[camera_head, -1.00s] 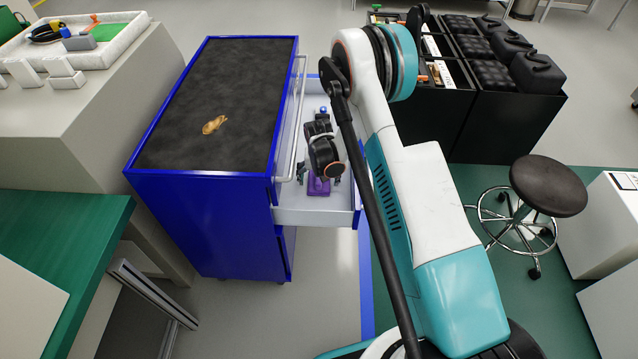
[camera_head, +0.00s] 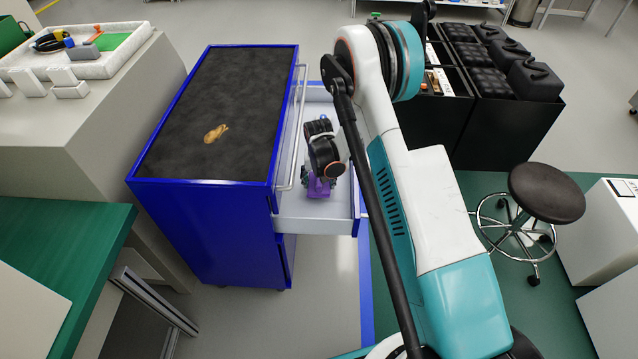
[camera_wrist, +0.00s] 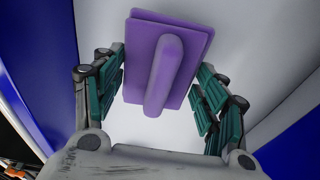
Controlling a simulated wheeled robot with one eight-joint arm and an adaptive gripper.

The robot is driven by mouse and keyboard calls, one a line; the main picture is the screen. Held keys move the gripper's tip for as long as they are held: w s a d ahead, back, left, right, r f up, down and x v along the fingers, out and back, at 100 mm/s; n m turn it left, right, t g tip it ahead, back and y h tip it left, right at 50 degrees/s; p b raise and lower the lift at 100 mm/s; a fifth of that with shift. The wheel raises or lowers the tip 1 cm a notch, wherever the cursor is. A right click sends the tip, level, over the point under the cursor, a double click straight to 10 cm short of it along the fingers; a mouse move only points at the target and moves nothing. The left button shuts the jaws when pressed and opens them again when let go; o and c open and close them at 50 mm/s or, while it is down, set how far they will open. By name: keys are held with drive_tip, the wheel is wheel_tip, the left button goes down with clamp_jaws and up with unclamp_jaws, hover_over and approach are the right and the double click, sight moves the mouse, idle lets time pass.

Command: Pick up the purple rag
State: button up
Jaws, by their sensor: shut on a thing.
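The purple rag (camera_wrist: 185,30) looks like a flat rectangular piece with a raised rounded bar along its middle. In the wrist view it sits between the green-padded fingers of my gripper (camera_wrist: 160,82), one on each side. In the head view the purple rag (camera_head: 319,188) shows below my gripper (camera_head: 318,178), within the open drawer (camera_head: 312,226) of the blue cabinet. My gripper is shut on the rag. My wrist hides part of the rag and of the drawer's inside.
The blue cabinet (camera_head: 215,125) has a dark top with a tan object (camera_head: 215,134) on it. The drawer handle (camera_head: 293,130) and walls stand close around my gripper. A round stool (camera_head: 545,193) and black bins (camera_head: 500,118) stand to the right.

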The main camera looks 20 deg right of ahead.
wheel_tip(320, 180, up, 25)
drive_tip(key=p, duration=0.7)
drive_tip(key=shift+f+p, duration=0.15)
drive_tip(key=shift+p, duration=0.15)
drive_tip(key=o, duration=0.4)
drive_tip(key=c, duration=0.3)
